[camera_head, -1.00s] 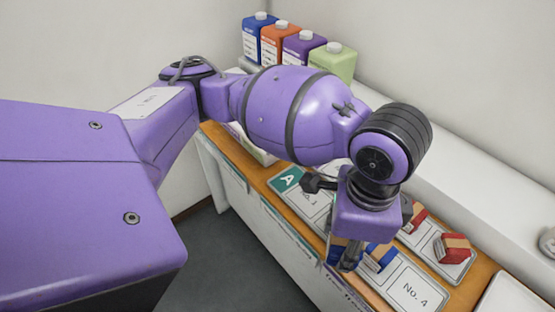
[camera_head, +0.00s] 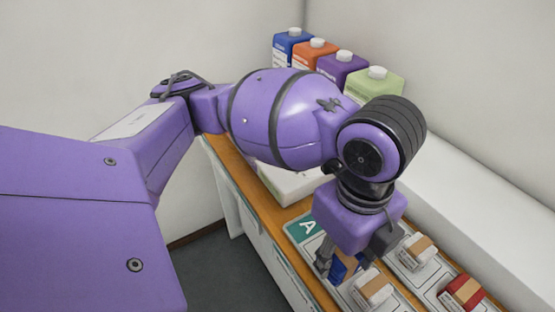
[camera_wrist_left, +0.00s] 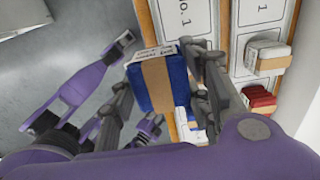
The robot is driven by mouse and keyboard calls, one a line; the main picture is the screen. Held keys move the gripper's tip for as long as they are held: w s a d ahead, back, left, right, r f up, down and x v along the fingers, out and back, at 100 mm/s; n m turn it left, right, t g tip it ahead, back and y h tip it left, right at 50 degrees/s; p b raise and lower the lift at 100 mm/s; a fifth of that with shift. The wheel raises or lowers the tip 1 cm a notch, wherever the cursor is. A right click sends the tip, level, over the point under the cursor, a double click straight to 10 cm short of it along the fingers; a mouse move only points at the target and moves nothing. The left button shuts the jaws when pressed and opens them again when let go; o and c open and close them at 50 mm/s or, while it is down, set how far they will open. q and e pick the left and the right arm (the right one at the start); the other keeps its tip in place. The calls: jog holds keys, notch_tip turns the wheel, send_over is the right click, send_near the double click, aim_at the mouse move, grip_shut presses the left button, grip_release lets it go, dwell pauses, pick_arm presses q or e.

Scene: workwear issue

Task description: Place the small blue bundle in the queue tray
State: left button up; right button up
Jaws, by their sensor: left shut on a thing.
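My left gripper (camera_head: 345,262) is shut on the small blue bundle (camera_head: 343,268), above the near edge of the counter by the teal "A" label. In the left wrist view the blue bundle (camera_wrist_left: 160,82) has a tan band and a white label and sits between the fingers (camera_wrist_left: 163,85). A white tray-like thing (camera_head: 290,187) stands farther back on the counter, partly hidden by my arm; I cannot tell whether it is the queue tray.
White bundles (camera_head: 372,287) (camera_head: 418,250) and a red bundle (camera_head: 463,291) lie on marked pads at the right. Blue, orange, purple and green jugs (camera_head: 375,85) stand at the back. A white ledge (camera_head: 480,200) runs along the wall.

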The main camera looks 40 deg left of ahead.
pick_arm(q)
jog(key=w+a+f, duration=0.1)
jog(key=w+f, duration=0.1)
jog(key=w+a+f+b, duration=0.1)
jog(key=w+f, duration=0.2)
jog(key=w, duration=0.1)
jog(key=shift+w+a+f, duration=0.1)
jog(key=shift+a+f, duration=0.3)
jog(key=shift+w+a+f, duration=0.15)
jog(key=shift+w+f, duration=0.15)
jog(key=shift+f, duration=0.05)
jog(key=f, duration=0.2)
jog(key=f+b, duration=0.1)
jog(key=shift+w+a+f, duration=0.1)
jog(key=shift+w+f, duration=0.15)
pick_arm(e)
jog(key=shift+w+a+f, duration=0.5)
jog(key=shift+f, duration=0.15)
jog(key=shift+r, duration=0.1)
pick_arm(q)
jog(key=o, duration=1.2)
pick_arm(e)
jog(key=shift+w, duration=0.15)
